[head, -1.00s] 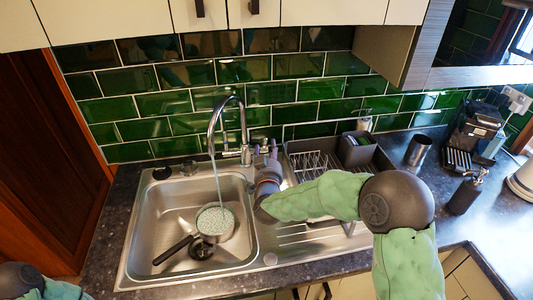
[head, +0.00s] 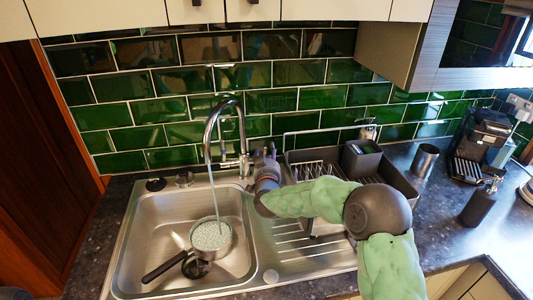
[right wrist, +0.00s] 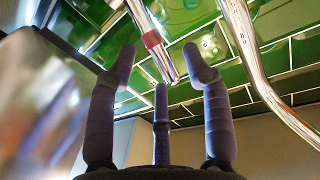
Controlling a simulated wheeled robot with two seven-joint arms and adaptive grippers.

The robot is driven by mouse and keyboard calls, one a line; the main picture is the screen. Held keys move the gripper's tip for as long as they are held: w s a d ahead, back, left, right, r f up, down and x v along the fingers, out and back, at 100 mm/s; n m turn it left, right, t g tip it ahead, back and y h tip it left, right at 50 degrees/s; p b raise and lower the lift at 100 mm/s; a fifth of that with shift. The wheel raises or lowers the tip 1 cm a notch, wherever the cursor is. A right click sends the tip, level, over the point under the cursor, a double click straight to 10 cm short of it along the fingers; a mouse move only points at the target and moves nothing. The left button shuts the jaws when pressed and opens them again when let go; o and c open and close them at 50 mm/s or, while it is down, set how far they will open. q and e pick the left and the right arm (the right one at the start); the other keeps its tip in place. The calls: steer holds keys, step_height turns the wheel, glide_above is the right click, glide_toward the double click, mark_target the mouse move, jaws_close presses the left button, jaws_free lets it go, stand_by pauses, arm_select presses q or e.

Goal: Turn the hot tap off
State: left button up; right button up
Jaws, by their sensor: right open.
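The chrome tap (head: 239,130) stands behind the sink with its tall curved spout, and a water stream (head: 211,170) runs from it. A chrome lever with a red band (right wrist: 152,40) shows in the right wrist view, tilted, between my fingers and beyond their tips. My right gripper (head: 264,153) is just right of the tap base; it also shows in the right wrist view (right wrist: 163,72), open with its fingers apart. I see no clear contact with the lever. The gripper and wrist partly hide the tap's right side in the head view. My left gripper is not in view.
A saucepan (head: 210,237) in the sink (head: 145,232) catches the water. A dish rack (head: 400,182) stands right of the tap, close to my right arm. A steel cup (head: 425,160), a dark dispenser (head: 478,203) and a coffee machine (head: 482,140) are further right. Green tiles close off the back.

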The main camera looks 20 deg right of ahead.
steer(key=shift+x, duration=1.2)
jaws_close()
steer(key=shift+w+r+p, duration=0.1)
steer(key=shift+r+p, duration=0.1)
steer(key=shift+p, duration=0.5)
steer(key=w+g+p, duration=0.1)
steer(key=p, duration=0.6)
steer(key=w+r+g+y+p, duration=0.1)
steer(key=g+p, duration=0.1)
steer(key=p, duration=0.5)
steer(key=w+d+g+y+p, duration=0.1)
steer(key=g+p, duration=0.1)
steer(key=p, duration=0.5)
steer(key=shift+w+r+n+p, duration=0.15)
steer(key=shift+w+n+p, duration=0.1)
steer(key=shift+n+p, duration=0.15)
steer(key=shift+w+g+p, duration=0.2)
steer(key=shift+g+p, duration=0.2)
steer(key=shift+p, duration=0.75)
